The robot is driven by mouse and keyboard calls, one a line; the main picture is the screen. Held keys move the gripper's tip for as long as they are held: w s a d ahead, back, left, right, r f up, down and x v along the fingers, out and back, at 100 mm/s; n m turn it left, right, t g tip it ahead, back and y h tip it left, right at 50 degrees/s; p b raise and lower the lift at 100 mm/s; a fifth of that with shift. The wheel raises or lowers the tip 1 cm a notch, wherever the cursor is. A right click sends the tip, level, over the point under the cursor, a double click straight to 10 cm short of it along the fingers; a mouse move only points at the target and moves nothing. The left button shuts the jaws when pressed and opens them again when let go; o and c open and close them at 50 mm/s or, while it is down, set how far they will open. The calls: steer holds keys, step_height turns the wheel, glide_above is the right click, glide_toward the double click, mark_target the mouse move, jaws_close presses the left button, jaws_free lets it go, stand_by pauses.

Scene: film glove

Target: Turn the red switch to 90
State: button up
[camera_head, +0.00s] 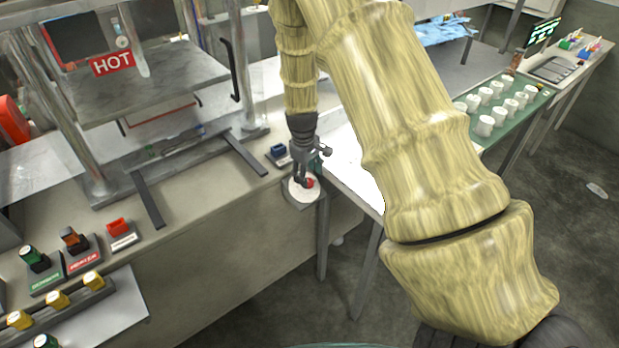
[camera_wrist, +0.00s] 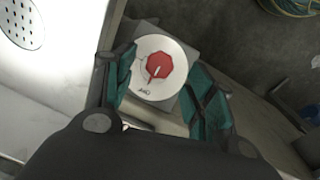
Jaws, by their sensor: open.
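The red switch (camera_wrist: 159,66) is an octagonal knob with a pale pointer line, on a round white dial (camera_wrist: 170,46) with small markings. In the wrist view the dial lies between the two teal-padded fingers of my gripper (camera_wrist: 161,85). The fingers are open, one on each side, and do not visibly touch the knob. In the head view my gripper (camera_head: 306,176) is directly over the dial (camera_head: 301,193) at the bench's right front corner. The red switch (camera_head: 309,183) shows there partly behind a finger. The dial's numbers are too small to read.
A blue switch (camera_head: 278,150) sits just behind the dial. A red rocker switch (camera_head: 118,227) and green and orange knobs stand at the bench's left. A press marked HOT (camera_head: 113,64) rises behind. A green tray (camera_head: 513,112) of white cups is at right.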

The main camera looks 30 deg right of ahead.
mark_target(309, 182)
steer(key=shift+d+f+p, duration=0.2)
steer(key=shift+f+p, duration=0.25)
steer(key=shift+f, duration=1.35)
steer(key=c, duration=1)
steer(key=shift+w+d, duration=0.1)
steer(key=shift+d, duration=0.05)
